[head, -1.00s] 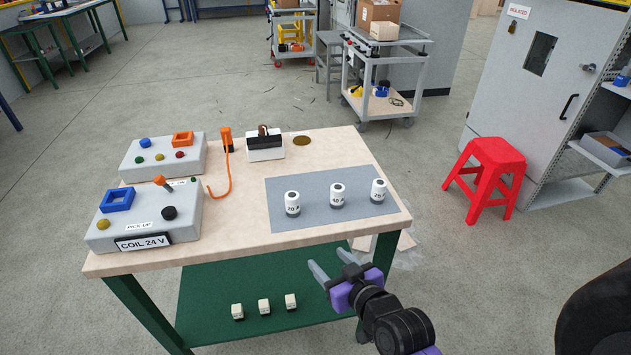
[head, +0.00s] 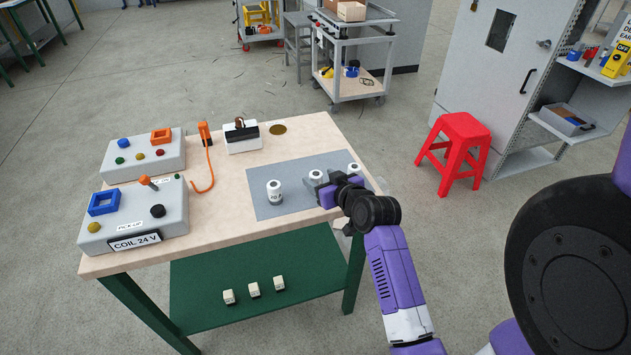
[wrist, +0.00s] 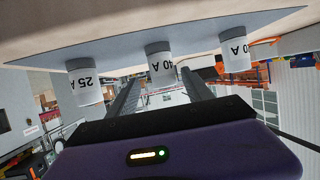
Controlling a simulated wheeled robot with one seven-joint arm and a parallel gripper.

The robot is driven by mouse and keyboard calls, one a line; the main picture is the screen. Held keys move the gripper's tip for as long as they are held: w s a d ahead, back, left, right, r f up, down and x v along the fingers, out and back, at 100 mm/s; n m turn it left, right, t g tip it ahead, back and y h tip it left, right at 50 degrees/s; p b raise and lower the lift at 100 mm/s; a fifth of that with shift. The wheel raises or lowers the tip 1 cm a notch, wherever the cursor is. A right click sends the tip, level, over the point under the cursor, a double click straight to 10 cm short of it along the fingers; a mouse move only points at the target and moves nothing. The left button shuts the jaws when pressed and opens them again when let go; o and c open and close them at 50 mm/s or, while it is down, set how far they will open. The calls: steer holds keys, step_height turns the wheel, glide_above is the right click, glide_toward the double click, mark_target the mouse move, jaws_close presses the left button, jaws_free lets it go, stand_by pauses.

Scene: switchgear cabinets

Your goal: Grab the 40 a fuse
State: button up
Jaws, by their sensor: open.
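Three white cylindrical fuses stand on a grey mat (head: 258,206). The middle one, the 40 A fuse (wrist: 160,65), shows its label in the wrist view, and its top shows in the head view (head: 315,176). My gripper (head: 318,187) is open at the middle fuse, hiding much of it from the head camera. In the wrist view the fingers (wrist: 161,82) lie on either side of the 40 A fuse, with gaps visible. The 25 A fuse (wrist: 85,80) is left in the wrist view. Another fuse (wrist: 235,52), its label partly readable, is right; in the head view it is leftmost (head: 274,193).
Grey control boxes (head: 130,220) stand on the table's left side. A black-and-white block (head: 242,138) and an orange-corded item (head: 205,135) are at the back. Several small cream blocks (head: 254,290) sit on the green lower shelf. A red stool (head: 457,145) stands right of the table.

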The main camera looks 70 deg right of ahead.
mark_target(311, 174)
steer(key=p+x, duration=0.1)
steer(key=x, duration=0.4)
steer(key=shift+w+f, duration=0.2)
steer(key=shift+w, duration=0.2)
jaws_close()
